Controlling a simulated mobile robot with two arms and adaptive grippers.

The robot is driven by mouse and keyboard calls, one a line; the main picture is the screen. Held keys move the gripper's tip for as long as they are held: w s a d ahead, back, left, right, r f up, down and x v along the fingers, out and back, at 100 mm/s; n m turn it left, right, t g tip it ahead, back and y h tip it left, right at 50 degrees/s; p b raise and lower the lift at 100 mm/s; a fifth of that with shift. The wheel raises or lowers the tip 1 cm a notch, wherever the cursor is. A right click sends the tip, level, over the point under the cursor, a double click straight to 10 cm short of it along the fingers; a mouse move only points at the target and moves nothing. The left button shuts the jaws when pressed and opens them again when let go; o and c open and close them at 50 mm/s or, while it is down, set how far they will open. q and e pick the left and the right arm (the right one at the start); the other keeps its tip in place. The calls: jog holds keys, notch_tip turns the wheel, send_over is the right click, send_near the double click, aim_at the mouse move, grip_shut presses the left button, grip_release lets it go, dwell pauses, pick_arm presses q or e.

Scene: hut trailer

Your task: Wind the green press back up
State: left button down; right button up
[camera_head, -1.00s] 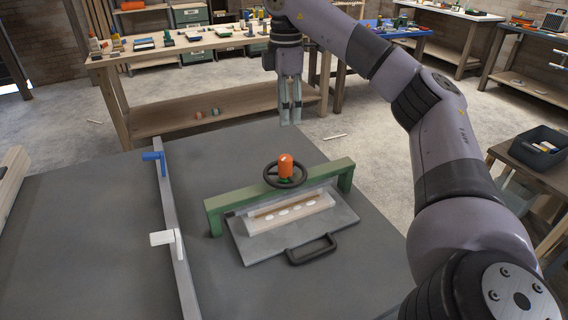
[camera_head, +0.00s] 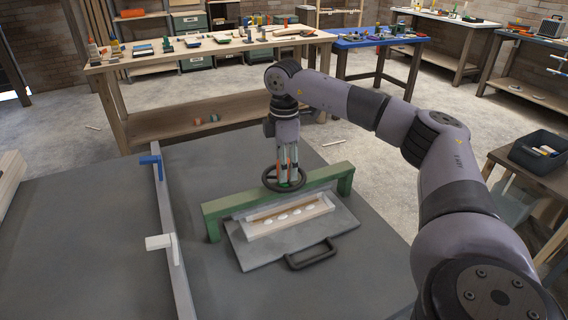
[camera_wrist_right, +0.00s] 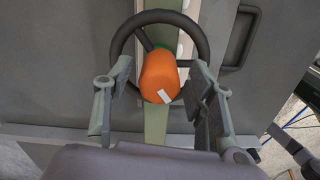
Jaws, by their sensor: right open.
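The green press (camera_head: 225,207) stands on the dark grey table, its green beam spanning a grey plate (camera_head: 258,250) with a black handle (camera_head: 312,255). A light tray (camera_head: 262,232) with several white pieces lies on the plate under the beam. The black handwheel (camera_head: 267,184) sits on top of the beam. My right gripper (camera_head: 288,180) is at the wheel, pointing down. In the right wrist view, its open fingers (camera_wrist_right: 157,85) stand either side of the orange knob (camera_wrist_right: 158,76) at the wheel's hub; contact cannot be told. My left gripper is not in view.
A metal rail (camera_head: 172,225) with a blue clamp (camera_head: 151,160) and a white block (camera_head: 159,242) runs along the table left of the press. A wooden bench (camera_head: 200,60) with small items stands behind. The table's left part is clear.

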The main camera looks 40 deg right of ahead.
jog(key=shift+c, duration=0.3)
jog(key=c, duration=1.1)
